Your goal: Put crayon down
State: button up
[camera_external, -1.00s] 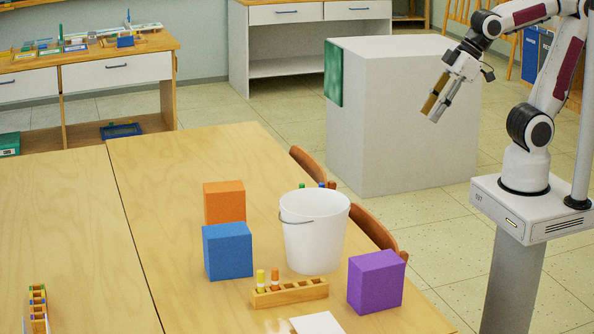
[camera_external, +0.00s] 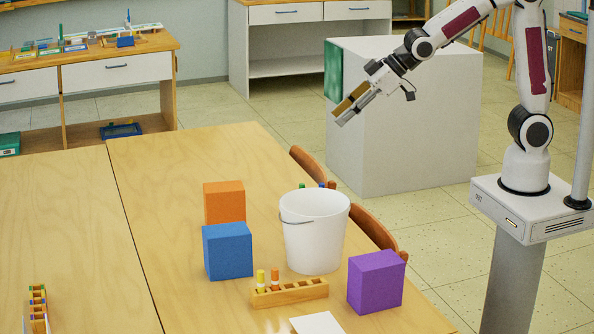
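My gripper (camera_external: 345,116) is raised in the air, pointing down and to the left. It shows in front of the grey-white block, above the far right side of the table. Its fingers look tan and grey. They are too small to tell how wide they stand or whether a crayon is between them. A wooden holder (camera_external: 302,291) with a row of slots sits near the front of the table. A yellow crayon (camera_external: 261,281) and an orange crayon (camera_external: 275,278) stand upright at its left end. Tips of more crayons (camera_external: 322,185) show behind the white bucket, mostly hidden.
The white bucket (camera_external: 314,236) stands behind the holder. Blue (camera_external: 228,251), orange (camera_external: 224,202) and purple (camera_external: 376,282) blocks stand around it. A white sheet (camera_external: 317,323) lies in front. Chairs (camera_external: 378,232) stand along the right edge. The table's left side (camera_external: 70,215) is mostly clear.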

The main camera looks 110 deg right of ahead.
jog(key=w+d+f+t+h, duration=0.1)
jog(key=w+d+f, duration=0.5)
jog(key=d+f, duration=0.25)
jog(key=w+d+f+t, duration=0.2)
jog(key=w+d+f, duration=0.5)
jog(key=d+f, duration=0.15)
jog(key=shift+m+t, duration=0.6)
jog(key=shift+m, duration=0.1)
jog(key=d+f, duration=0.1)
jog(key=f, duration=0.2)
jog(key=d+f, duration=0.4)
jog(key=f, duration=0.1)
jog(key=shift+s+d+f, duration=0.25)
jog(key=shift+s+f, duration=0.1)
jog(key=shift+w, duration=0.15)
jog(key=shift+x, duration=1.2)
jog(key=shift+d, duration=0.1)
jog(key=shift+w, duration=0.1)
